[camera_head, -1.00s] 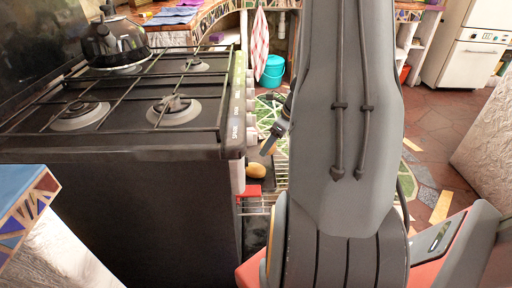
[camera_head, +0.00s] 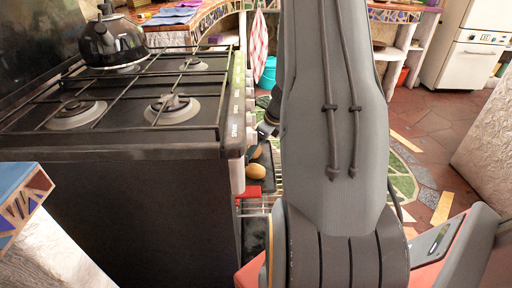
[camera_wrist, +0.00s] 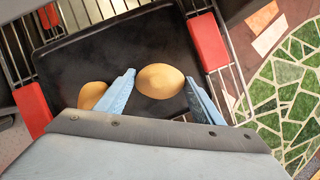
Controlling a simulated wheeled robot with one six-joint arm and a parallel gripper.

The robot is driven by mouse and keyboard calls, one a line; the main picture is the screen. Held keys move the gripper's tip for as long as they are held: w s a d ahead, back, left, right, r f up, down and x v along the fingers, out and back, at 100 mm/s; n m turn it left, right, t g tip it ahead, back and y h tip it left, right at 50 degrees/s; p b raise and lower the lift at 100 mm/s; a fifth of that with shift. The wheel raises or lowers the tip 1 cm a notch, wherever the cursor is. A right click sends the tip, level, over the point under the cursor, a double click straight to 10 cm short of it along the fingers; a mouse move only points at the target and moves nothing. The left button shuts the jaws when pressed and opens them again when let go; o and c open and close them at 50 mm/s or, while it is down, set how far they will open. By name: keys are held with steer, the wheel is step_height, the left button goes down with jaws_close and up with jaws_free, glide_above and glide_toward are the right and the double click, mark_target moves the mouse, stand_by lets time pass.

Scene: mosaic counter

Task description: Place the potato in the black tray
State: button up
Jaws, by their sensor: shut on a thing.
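The black tray (camera_wrist: 95,60) lies on the wire rack of the open oven, and a strip of it shows in the head view (camera_head: 264,185). My gripper (camera_wrist: 160,82) is over the tray, its two pale blue fingers on either side of a tan potato (camera_wrist: 160,80). It is shut on this potato, which also shows in the head view (camera_head: 257,152). A second potato (camera_wrist: 92,95) lies on the tray to the left, partly hidden behind the left finger; the head view shows it too (camera_head: 256,172). I cannot tell whether the held potato touches the tray.
Red pieces (camera_wrist: 208,42) sit on the wire rack beside the tray. The stove (camera_head: 120,105) with a black kettle (camera_head: 112,42) stands left of my arm. The tray's far part is bare. Green mosaic floor (camera_wrist: 290,85) lies to the right.

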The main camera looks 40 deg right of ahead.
steer(key=shift+f, duration=0.15)
steer(key=o, duration=1.1)
steer(key=p+v, duration=0.3)
steer(key=v, duration=0.9)
steer(key=shift+p, duration=0.3)
steer(key=shift+r, duration=0.25)
